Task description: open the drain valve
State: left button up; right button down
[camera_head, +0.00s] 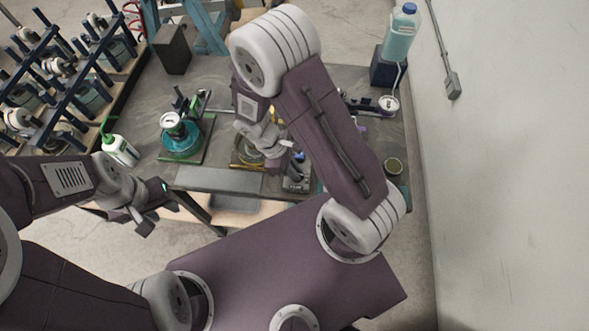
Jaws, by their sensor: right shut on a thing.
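My right gripper (277,155) reaches down over the middle of the bench and is shut on a small part that it mostly hides. That part looks like the handle of the drain valve, but I cannot make out its angle.
A teal round device with a gauge (181,143) stands left on the bench (225,109). A white-green bottle (120,150) is at the left edge. A wall (510,150) bounds the right.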

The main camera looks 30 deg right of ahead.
jog(key=m+g+p, duration=0.1)
jog(key=m, duration=0.2)
jog(key=shift+d+r+y, duration=0.15)
jog(key=shift+y, duration=0.25)
jog(key=m+y+p, duration=0.1)
jog(key=m, duration=0.2)
jog(key=shift+d+m+g, duration=0.1)
jog(key=shift+m+g, duration=0.3)
jog(key=m+y+p, duration=0.1)
jog(key=m, duration=0.2)
jog(key=shift+d+m+y, duration=0.1)
jog(key=shift+m+y, duration=0.2)
jog(key=shift+m+y+p, duration=0.3)
jog(key=shift+m+y, duration=0.4)
jog(key=shift+m, duration=1.3)
jog(key=c, duration=1.5)
grip_release()
jog(key=shift+w, duration=0.1)
